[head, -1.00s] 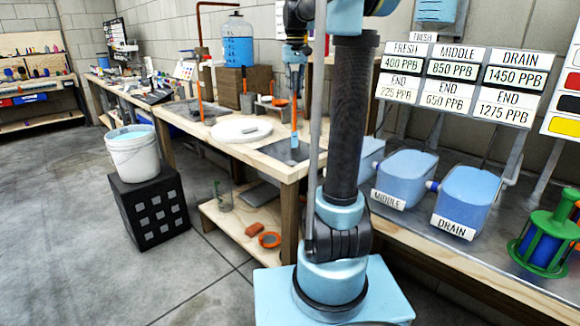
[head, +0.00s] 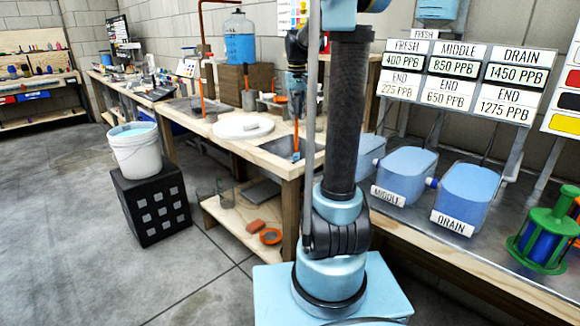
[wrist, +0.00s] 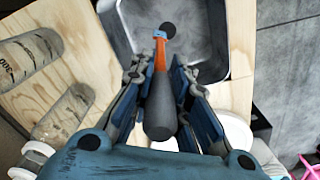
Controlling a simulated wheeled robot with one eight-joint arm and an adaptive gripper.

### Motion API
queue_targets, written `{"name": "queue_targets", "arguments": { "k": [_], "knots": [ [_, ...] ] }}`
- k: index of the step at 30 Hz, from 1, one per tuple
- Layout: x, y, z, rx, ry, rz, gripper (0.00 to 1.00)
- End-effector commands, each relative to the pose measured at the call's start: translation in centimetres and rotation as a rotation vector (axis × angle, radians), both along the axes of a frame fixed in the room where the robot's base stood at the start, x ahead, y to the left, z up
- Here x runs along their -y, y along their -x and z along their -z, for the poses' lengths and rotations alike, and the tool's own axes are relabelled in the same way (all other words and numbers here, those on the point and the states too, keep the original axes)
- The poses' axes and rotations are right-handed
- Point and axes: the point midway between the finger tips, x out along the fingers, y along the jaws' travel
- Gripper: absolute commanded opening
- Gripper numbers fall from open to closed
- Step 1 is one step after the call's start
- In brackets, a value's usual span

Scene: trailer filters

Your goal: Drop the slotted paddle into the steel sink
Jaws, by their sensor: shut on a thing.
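My gripper (head: 297,84) is shut on the slotted paddle (head: 296,136), which hangs down with its orange shaft and blue end below the fingers. In the wrist view my gripper (wrist: 160,95) closes around the paddle's dark grey handle (wrist: 159,118). The blue end points into the steel sink (wrist: 215,40), beside the dark drain hole. The sink (head: 275,146) is set into the wooden bench at its near corner in the head view. I cannot tell whether the paddle's end touches the sink floor. The slots do not show clearly.
A white round board (head: 242,127) lies left of the sink. Clear measuring vessels (wrist: 30,55) stand on the wood beside the sink in the wrist view. A blue water bottle (head: 239,38) stands on a wooden block behind. A white bucket (head: 135,153) stands on a black crate.

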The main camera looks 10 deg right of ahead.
Motion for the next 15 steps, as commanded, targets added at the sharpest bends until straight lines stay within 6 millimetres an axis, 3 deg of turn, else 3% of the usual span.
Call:
{"name": "queue_targets", "arguments": {
  "k": [6, 15],
  "knots": [
    [-0.1, -0.1, 1.4, 0.000, 0.000, -0.001, 0.00],
    [-0.2, 0.0, 1.7, 0.000, 0.000, -0.003, 0.00]
  ]
}}
